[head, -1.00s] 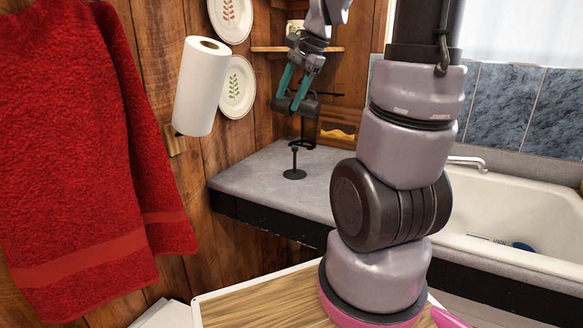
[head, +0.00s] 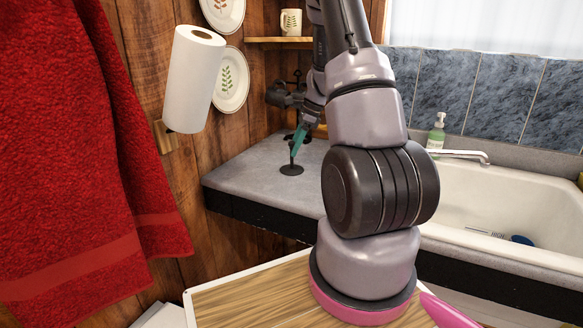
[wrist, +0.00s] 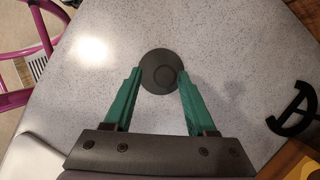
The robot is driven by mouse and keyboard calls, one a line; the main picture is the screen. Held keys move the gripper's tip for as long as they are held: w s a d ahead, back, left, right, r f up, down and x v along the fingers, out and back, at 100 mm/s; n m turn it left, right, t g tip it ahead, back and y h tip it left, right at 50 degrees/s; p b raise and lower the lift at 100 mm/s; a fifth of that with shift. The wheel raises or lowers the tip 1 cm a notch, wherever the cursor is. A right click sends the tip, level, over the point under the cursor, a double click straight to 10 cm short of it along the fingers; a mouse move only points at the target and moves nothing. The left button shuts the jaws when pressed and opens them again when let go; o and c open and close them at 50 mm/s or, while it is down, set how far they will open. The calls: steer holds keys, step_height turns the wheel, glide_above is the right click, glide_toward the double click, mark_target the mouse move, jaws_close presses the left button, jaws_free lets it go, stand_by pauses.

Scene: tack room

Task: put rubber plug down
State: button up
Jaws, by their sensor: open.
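The rubber plug (head: 291,169) is a black disc with a thin upright stem, standing on the grey speckled counter (head: 240,175). My gripper (wrist: 159,76) is open, with a gap between the fingers. In the head view my gripper (head: 297,146) points down at the top of the stem, partly covered by my arm. I cannot tell whether either finger touches the stem.
A black metal stand (wrist: 291,111) is on the counter right of my gripper in the wrist view. A paper towel roll (head: 194,80) and red towel (head: 75,150) hang at left. A white sink (head: 480,195) and soap bottle (head: 436,133) are at right. The counter's left part is clear.

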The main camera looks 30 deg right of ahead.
mark_target(289, 168)
steer(key=shift+x, duration=3.05)
steer(key=shift+w+d, duration=0.15)
steer(key=shift+w, duration=0.05)
jaws_close()
